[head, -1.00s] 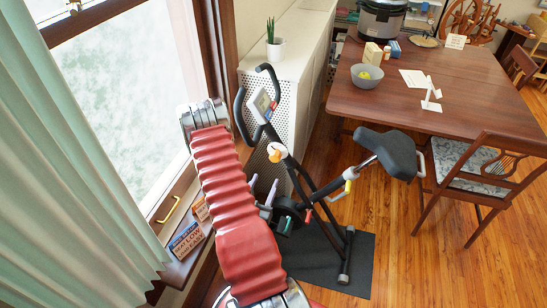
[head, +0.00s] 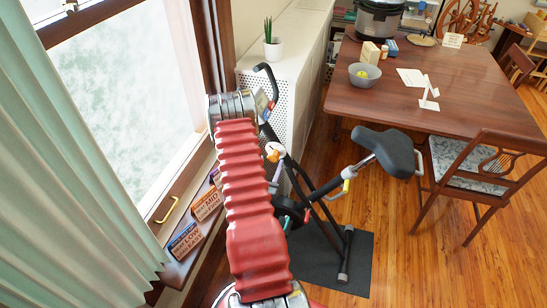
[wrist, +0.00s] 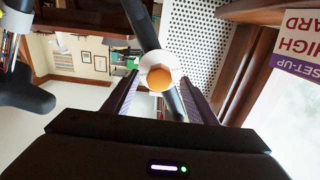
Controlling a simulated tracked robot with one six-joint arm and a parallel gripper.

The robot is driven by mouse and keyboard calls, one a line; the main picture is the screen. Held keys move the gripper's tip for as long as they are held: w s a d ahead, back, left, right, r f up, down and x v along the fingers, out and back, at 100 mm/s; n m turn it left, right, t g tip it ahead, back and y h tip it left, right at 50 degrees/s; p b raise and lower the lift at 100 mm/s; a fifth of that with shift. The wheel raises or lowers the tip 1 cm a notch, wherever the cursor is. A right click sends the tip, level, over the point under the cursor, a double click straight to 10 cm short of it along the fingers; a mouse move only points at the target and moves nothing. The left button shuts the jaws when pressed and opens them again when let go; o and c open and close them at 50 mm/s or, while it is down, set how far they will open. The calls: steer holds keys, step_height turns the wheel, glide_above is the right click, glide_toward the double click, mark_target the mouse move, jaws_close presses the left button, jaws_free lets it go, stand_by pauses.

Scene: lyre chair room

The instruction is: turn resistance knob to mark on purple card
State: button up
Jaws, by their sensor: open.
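The orange resistance knob (head: 274,153) sits in a white collar on the dark frame of the exercise bike (head: 318,207), just right of my red arm. In the wrist view the knob (wrist: 158,79) faces me between the two fingers of my open gripper (wrist: 160,84). I cannot tell whether the fingers touch it. No pointer or mark on the knob is readable.
Orange-brown MID (head: 207,205) and blue-and-orange LOW (head: 185,241) cards stand on the sill beside the window. The bike seat (head: 384,149) and wooden table (head: 440,90) are to the right. A white perforated cabinet (head: 300,45) with a potted plant (head: 272,45) stands behind.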

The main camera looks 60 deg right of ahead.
mark_target(272, 159)
steer(key=shift+w+d, duration=0.15)
steer(key=shift+d, duration=0.9)
steer(key=shift+w+d, duration=0.15)
steer(key=shift+d, duration=0.85)
steer(key=shift+c, duration=0.2)
